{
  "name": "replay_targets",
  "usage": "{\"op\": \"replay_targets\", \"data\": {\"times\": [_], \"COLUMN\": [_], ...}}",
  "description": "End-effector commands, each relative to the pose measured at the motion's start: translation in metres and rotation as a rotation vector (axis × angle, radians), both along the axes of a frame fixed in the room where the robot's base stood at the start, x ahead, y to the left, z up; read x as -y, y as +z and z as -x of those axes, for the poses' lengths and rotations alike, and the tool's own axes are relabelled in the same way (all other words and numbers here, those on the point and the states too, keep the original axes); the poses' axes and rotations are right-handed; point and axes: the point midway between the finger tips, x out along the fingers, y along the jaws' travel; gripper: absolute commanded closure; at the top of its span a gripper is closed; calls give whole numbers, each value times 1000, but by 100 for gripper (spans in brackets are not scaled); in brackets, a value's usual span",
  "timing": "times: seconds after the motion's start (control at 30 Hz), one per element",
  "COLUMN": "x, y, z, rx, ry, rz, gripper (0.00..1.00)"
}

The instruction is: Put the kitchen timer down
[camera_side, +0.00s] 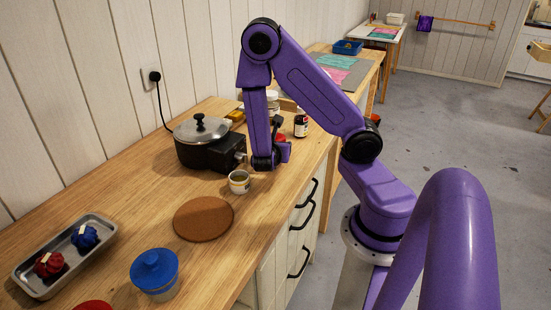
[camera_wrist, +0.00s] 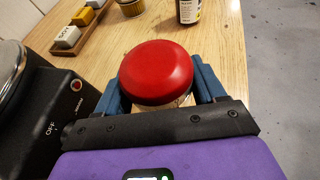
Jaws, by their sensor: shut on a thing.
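The kitchen timer is a red, domed, round thing (camera_wrist: 157,72) between my fingers in the wrist view. A pale part shows just under its red top. My gripper (camera_wrist: 160,90) is shut on it, with one blue finger on each side. In the side view only a bit of red (camera_side: 280,137) shows beside my wrist, and the fingers are mostly hidden. My gripper is over the wooden counter (camera_side: 130,205), to the right of the black hot plate. I cannot tell whether the timer's underside touches the counter.
A small open jar (camera_side: 239,182) and dark bottle (camera_side: 301,123) are near. A cork mat (camera_side: 204,218), blue-lidded jar (camera_side: 155,273) and metal tray (camera_side: 40,290) lie nearer the camera.

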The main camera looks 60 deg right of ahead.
Motion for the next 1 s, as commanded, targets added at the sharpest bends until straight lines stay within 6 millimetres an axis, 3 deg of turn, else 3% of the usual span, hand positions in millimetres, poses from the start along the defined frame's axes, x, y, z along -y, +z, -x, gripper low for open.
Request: {"op": "replay_targets", "data": {"times": [0.4,0.9,0.93,1.0], "x": [0,0,0,0], "y": [-37,-44,-44,-43], "z": [0,0,0,0], "rx": [-2,-2,-1,-1], "ry": [0,1,0,0], "rz": [1,1,0,-1], "gripper": [67,67,24,5]}}
